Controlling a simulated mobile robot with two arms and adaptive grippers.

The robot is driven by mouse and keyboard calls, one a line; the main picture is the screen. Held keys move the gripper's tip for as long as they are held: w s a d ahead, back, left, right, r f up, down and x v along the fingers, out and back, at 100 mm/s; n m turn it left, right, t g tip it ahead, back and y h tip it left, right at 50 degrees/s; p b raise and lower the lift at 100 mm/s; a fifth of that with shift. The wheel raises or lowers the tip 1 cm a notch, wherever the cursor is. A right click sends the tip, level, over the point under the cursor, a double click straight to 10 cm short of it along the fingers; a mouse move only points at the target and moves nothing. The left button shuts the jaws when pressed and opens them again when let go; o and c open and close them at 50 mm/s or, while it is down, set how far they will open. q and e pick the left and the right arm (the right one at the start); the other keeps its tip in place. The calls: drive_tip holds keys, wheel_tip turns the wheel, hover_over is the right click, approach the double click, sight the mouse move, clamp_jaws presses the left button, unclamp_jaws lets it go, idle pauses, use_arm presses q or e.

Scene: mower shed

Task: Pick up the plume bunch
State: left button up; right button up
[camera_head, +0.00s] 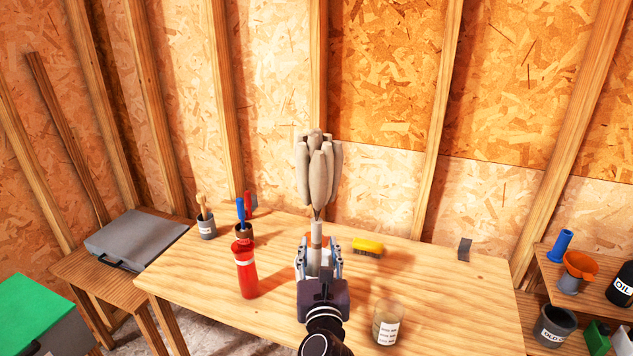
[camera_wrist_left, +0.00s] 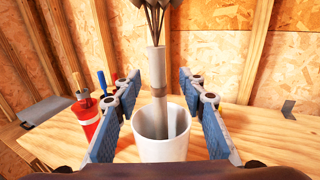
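The plume bunch (camera_head: 318,172) has grey-beige plumes on thin dark stems gathered into a pale handle. It stands upright near the middle of the table. In the left wrist view its handle (camera_wrist_left: 157,75) has a brown band and goes down into a white pot (camera_wrist_left: 160,148). My left gripper (camera_head: 320,243) is at the handle, below the plumes. In the left wrist view the left gripper (camera_wrist_left: 158,88) is open, with a finger on each side of the handle and clear gaps to it. The head view mostly hides the pot behind the gripper. My right gripper is out of view.
A red bottle (camera_head: 246,270) stands left of the gripper, and a yellow brush (camera_head: 367,245) lies to its right. A jar (camera_head: 387,323) stands near the front. A small pot (camera_head: 207,228) is at the back left. The table's right part is mostly clear.

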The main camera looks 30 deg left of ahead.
sight(317, 237)
use_arm(q)
drive_tip(key=x, duration=0.2)
drive_tip(key=p+x, duration=0.1)
drive_tip(key=x, duration=0.2)
drive_tip(key=shift+s+a+f, duration=0.1)
drive_tip(key=shift+a+f, duration=0.05)
drive_tip(key=shift+f, duration=0.05)
drive_tip(key=shift+w+a+f, duration=0.1)
drive_tip(key=shift+w+a, duration=0.15)
drive_tip(key=shift+w, duration=0.1)
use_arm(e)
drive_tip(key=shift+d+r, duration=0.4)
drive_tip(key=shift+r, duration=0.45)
use_arm(q)
clamp_jaws()
